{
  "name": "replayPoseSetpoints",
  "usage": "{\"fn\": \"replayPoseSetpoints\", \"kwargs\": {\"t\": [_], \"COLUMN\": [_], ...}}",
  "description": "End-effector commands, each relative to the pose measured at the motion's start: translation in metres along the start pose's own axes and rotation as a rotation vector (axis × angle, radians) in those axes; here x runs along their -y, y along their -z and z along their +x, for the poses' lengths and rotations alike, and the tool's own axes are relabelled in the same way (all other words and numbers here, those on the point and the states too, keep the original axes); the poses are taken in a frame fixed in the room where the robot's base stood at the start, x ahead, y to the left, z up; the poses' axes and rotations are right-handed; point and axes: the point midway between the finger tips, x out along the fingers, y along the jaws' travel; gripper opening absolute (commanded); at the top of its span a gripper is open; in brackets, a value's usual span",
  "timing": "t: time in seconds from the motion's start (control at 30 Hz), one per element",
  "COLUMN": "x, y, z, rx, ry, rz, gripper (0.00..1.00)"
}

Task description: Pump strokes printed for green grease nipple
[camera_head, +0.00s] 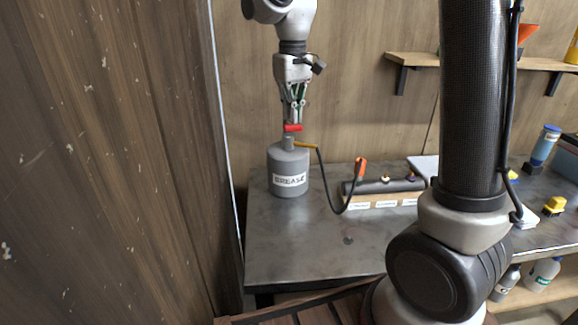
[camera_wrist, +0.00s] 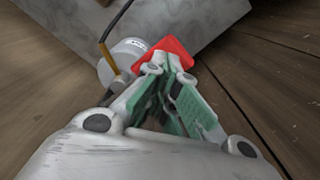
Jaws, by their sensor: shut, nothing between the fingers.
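The grey grease pump (camera_head: 288,171), labelled "GREASE", stands upright on the metal bench. Its red handle (camera_head: 292,128) is on top, just below my gripper's fingertips; the handle also shows in the wrist view (camera_wrist: 172,47). My gripper (camera_head: 293,117) points down above the pump, fingers shut and empty. A black hose (camera_head: 325,185) runs from a yellow fitting on the pump to an orange-red nozzle (camera_head: 361,166) by a dark cylinder (camera_head: 385,186). The cylinder lies on a wooden block with white labels (camera_head: 385,204), whose print is too small to read. I cannot make out a green nipple.
The metal bench (camera_head: 300,245) is mostly clear in front of the pump. A wooden wall stands close at the left. A blue-capped bottle (camera_head: 545,146) and a yellow object (camera_head: 554,205) are at the right. A shelf (camera_head: 415,59) hangs behind.

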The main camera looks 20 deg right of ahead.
Motion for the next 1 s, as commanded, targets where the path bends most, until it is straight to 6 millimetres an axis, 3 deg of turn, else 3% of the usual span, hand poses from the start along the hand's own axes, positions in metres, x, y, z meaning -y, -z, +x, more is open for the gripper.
{"fn": "replayPoseSetpoints", "kwargs": {"t": [0.13,0.53,1.0], "x": [0.0,0.0,0.0], "y": [0.0,-0.001,-0.001], "z": [-0.008,-0.007,0.038], "rx": [0.001,0.002,0.003], "ry": [0.0,0.0,0.0], "rz": [0.0,0.0,0.0], "gripper": [0.0,0.0,0.0]}}
